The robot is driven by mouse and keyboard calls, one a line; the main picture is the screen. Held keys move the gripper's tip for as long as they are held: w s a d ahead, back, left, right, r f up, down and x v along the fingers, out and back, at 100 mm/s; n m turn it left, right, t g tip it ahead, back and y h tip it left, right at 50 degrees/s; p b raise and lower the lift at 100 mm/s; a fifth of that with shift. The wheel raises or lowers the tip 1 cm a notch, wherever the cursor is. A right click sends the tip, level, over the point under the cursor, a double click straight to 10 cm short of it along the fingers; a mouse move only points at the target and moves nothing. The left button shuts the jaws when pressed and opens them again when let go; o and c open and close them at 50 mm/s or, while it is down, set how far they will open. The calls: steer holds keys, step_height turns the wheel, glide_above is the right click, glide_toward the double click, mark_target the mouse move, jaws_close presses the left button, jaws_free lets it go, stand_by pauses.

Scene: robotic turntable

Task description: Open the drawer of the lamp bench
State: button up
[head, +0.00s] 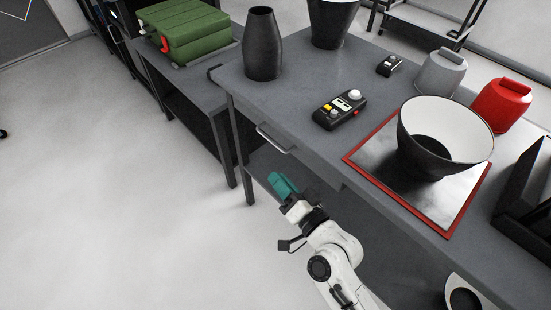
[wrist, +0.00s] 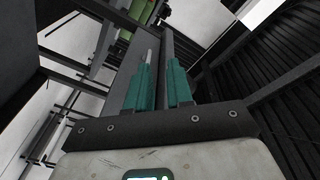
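The grey bench (head: 318,135) stands at the right of the head view. A pale metal bar handle (head: 274,139) is on its front edge, at the left end; the drawer looks shut there. My gripper (head: 282,184) has teal fingers and is in front of the bench, below the handle in the picture and apart from it. In the wrist view my gripper (wrist: 160,75) shows two teal fingers with a narrow empty gap between them. A small pale bar shows just beyond the left fingertip; I cannot tell whether it is the handle.
On the bench are a dark vase (head: 263,45), a black control box (head: 340,109), a black bowl with white inside (head: 436,150) over a red-edged plate (head: 371,174), and a red container (head: 501,105). A green case (head: 185,30) lies on the adjoining bench. The floor at left is clear.

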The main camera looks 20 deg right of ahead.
mark_target(273, 141)
steer(key=w+d+m+t+h, duration=0.1)
steer(key=w, duration=0.3)
steer(key=w+d+m+h, duration=0.1)
steer(key=w+m, duration=0.1)
steer(key=w, duration=0.2)
steer(key=w+d+m+t+h+b, duration=0.1)
steer(key=w+h, duration=0.1)
steer(key=w, duration=0.2)
steer(key=shift+w+d+r+m+t, duration=0.1)
steer(key=shift+d+r+m+t, duration=0.05)
steer(key=shift+r+m+t, duration=0.2)
steer(key=shift+f, duration=0.1)
jaws_close()
